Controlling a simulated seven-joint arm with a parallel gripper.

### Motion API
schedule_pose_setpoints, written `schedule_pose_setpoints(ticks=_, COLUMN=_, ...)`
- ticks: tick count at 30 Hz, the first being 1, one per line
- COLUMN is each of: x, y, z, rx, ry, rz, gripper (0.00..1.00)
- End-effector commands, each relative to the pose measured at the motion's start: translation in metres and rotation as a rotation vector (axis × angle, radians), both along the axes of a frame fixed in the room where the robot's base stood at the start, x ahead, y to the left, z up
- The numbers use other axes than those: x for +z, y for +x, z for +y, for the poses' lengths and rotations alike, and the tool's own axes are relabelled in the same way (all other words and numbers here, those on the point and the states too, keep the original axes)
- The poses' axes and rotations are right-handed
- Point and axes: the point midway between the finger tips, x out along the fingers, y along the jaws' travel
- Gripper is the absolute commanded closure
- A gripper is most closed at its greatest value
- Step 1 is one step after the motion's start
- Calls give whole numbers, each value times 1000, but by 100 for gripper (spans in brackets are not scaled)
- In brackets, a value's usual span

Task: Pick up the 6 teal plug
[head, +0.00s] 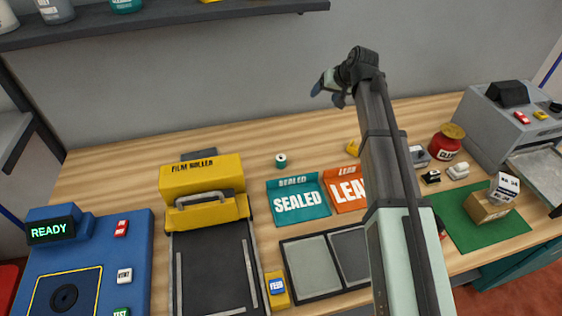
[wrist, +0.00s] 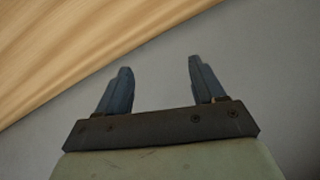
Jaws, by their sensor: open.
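A small teal piece with a pale top and dark centre (head: 281,160), which looks like the teal plug, stands on the wooden table behind the SEALED tray in the head view. No number can be read on it. My gripper (head: 327,94) is raised in front of the grey wall, up and to the right of the piece in the picture, well apart from it. In the wrist view my gripper (wrist: 160,66) has its two dark blue fingers spread with nothing between them. The plug does not show in the wrist view.
A teal SEALED tray (head: 299,204) and an orange LEAK tray (head: 345,192) lie in front. The yellow film roller machine (head: 202,176) stands left. My arm hides part of the table at right. Bare wood surrounds the teal piece.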

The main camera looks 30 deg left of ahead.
Motion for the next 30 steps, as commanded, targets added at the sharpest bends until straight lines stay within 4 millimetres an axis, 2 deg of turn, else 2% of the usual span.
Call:
schedule_pose_setpoints(ticks=1, x=-4, y=-23, z=14, rx=62, ry=-62, rz=12, gripper=31)
schedule_pose_setpoints(ticks=3, x=-10, y=-52, z=26, rx=142, ry=-152, rz=30, gripper=31)
schedule_pose_setpoints(ticks=9, x=-19, y=-128, z=47, rx=342, ry=-396, rz=82, gripper=31)
schedule_pose_setpoints(ticks=12, x=-19, y=-157, z=51, rx=414, ry=-493, rz=103, gripper=31)
schedule_pose_setpoints(ticks=15, x=-19, y=-177, z=53, rx=462, ry=-561, rz=120, gripper=31)
schedule_pose_setpoints(ticks=19, x=-18, y=-192, z=53, rx=496, ry=-612, rz=133, gripper=31)
schedule_pose_setpoints(ticks=23, x=-26, y=-196, z=52, rx=505, ry=-627, rz=137, gripper=31)
schedule_pose_setpoints(ticks=30, x=-62, y=-195, z=52, rx=504, ry=-625, rz=138, gripper=31)
